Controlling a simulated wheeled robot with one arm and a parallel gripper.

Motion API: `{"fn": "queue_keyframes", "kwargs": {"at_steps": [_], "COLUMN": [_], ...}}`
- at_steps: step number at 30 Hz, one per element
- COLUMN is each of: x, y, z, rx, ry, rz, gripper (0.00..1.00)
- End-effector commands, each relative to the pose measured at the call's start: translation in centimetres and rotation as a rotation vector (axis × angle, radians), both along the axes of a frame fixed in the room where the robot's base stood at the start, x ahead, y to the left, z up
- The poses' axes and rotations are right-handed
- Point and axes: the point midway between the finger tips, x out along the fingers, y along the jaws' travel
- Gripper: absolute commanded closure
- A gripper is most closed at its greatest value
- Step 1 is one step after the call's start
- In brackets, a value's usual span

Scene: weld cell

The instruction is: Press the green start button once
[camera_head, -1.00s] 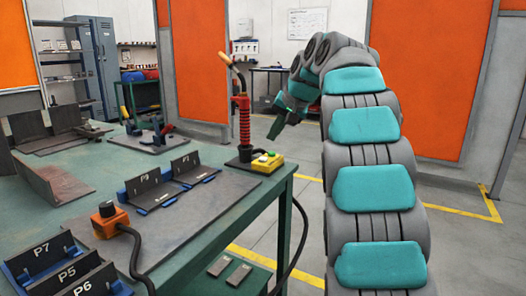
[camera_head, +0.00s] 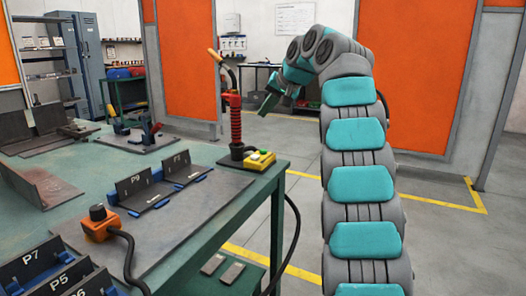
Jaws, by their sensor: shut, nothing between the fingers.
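The yellow button box (camera_head: 260,160) sits at the right edge of the green workbench, beside the base of a red torch stand. A small green button (camera_head: 263,153) shows on its top, with another small light-coloured button next to it. My gripper (camera_head: 266,108) hangs from the end of my teal and grey arm, above and behind the box in the picture, apart from it. It points down and to the left. Its fingers look closed together and hold nothing.
The torch stand (camera_head: 236,125) with its orange-handled torch rises just left of the box. An orange box with a black knob (camera_head: 101,222) and cable is nearer on the bench (camera_head: 215,232). Labelled fixtures (camera_head: 45,267) line the left front. Floor right of the bench is clear.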

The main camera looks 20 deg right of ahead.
Motion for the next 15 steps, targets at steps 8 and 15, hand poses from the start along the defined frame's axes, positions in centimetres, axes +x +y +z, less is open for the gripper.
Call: {"fn": "queue_keyframes", "kwargs": {"at_steps": [8,15], "x": [0.0,0.0], "y": [-0.1,-0.2], "z": [-2.2,-5.6], "rx": [0.0,0.0], "ry": [0.0,0.001], "rz": [-0.002,-0.002], "gripper": [1.0,1.0]}}
